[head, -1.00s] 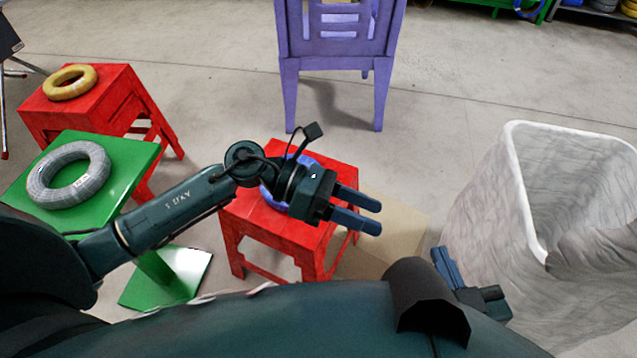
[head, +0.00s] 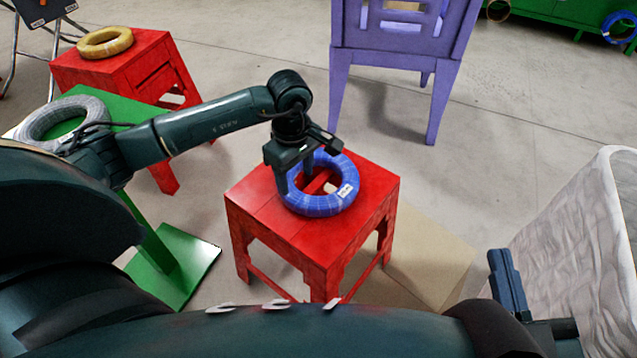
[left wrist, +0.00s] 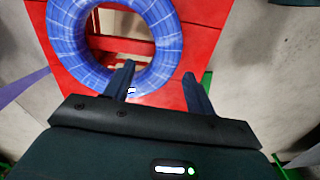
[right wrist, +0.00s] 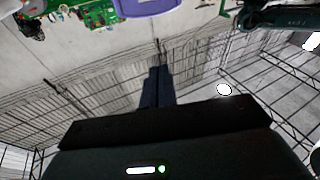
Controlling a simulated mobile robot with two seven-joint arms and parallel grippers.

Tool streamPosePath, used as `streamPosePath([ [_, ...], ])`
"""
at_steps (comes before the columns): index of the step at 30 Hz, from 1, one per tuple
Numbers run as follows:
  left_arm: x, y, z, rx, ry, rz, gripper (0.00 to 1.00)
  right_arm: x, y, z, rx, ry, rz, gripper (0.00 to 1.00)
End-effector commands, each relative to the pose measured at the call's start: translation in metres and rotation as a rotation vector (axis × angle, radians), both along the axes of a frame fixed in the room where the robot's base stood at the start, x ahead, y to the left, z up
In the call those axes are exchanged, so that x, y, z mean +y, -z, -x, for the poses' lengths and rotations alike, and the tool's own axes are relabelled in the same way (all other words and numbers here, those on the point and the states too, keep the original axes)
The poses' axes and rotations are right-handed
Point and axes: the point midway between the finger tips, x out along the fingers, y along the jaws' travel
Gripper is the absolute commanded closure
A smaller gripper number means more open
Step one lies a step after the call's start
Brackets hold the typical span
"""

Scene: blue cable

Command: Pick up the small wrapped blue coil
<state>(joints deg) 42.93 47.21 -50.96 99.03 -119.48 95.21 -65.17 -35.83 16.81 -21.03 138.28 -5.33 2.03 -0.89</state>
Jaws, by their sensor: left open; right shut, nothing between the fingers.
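The blue wrapped coil (head: 338,200) lies flat on a red stool (head: 250,205) in the head view, with a small white label on its near right side. It also shows in the left wrist view (left wrist: 62,40). My left gripper (head: 296,183) is open over the coil's left side. In the left wrist view one finger of this gripper (left wrist: 160,70) overlaps the ring near its inner edge, and the other is outside the ring over the red seat. I cannot tell whether the fingers touch the coil. My right gripper (head: 508,282) is shut and empty, away from the stool.
A grey coil (head: 45,122) lies on a green stand (head: 152,112) at left. A yellow coil (head: 104,42) lies on another red stool (head: 150,65). A purple chair (head: 400,55) stands behind. A cardboard box (head: 440,250) and a white-lined bin (head: 570,225) are at right.

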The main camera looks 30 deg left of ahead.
Motion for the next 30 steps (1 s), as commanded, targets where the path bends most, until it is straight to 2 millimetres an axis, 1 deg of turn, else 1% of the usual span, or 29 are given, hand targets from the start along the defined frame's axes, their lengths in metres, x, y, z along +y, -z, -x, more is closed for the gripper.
streamPosePath([
  [5, 0.000, 0.010, 0.002, 0.000, 0.000, 0.001, 0.45, 0.001, 0.002, 0.000, 0.002, -0.004, -0.010, 1.00],
  [11, -0.001, 0.040, 0.010, 0.002, 0.000, 0.001, 0.45, 0.002, 0.010, 0.000, 0.008, -0.015, -0.042, 1.00],
  [14, -0.002, 0.053, 0.008, 0.001, -0.001, 0.003, 0.45, 0.003, 0.008, 0.001, 0.008, -0.022, -0.063, 1.00],
  [16, -0.002, 0.056, 0.008, 0.000, -0.001, 0.002, 0.45, 0.004, 0.005, 0.001, 0.007, -0.027, -0.068, 1.00],
  [22, -0.001, 0.055, 0.008, -0.001, -0.001, 0.001, 0.45, 0.004, -0.004, 0.000, -0.011, -0.034, -0.068, 1.00],
  [30, -0.001, 0.055, 0.008, -0.001, -0.001, 0.001, 0.67, 0.005, -0.003, 0.000, -0.011, -0.038, -0.064, 1.00],
])
